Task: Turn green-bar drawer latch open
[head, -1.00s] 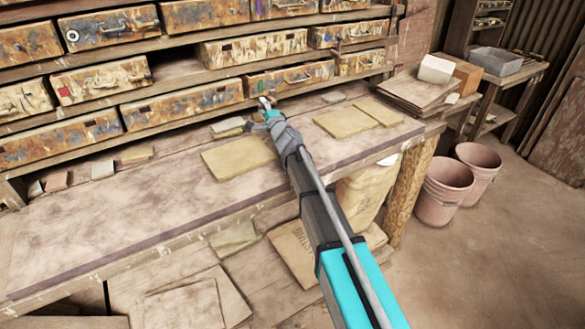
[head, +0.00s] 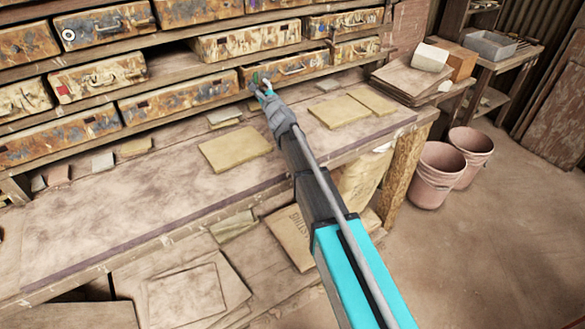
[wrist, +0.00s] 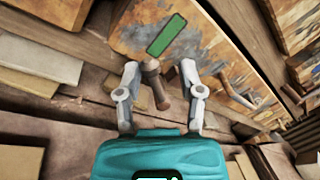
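The green-bar drawer (head: 305,62) is shut in the lower shelf row in the head view. In the wrist view its rusty, paint-worn front carries a green bar (wrist: 167,35). Below the bar is the latch (wrist: 155,82), a brown knob-ended lever pointing roughly toward my gripper and slightly tilted. My gripper (wrist: 160,75) is open, with one finger on each side of the latch. Gaps show beside it, so it does not look gripped. In the head view my gripper (head: 262,86) is at the drawer's left end and hides the latch there.
A metal drawer handle (wrist: 235,92) lies right of my gripper in the wrist view. Neighbouring drawers (head: 180,97) crowd both sides. Flat tiles (head: 235,148) lie on the workbench (head: 130,215) below. Stacked boards (head: 410,78) stand at the bench's right end.

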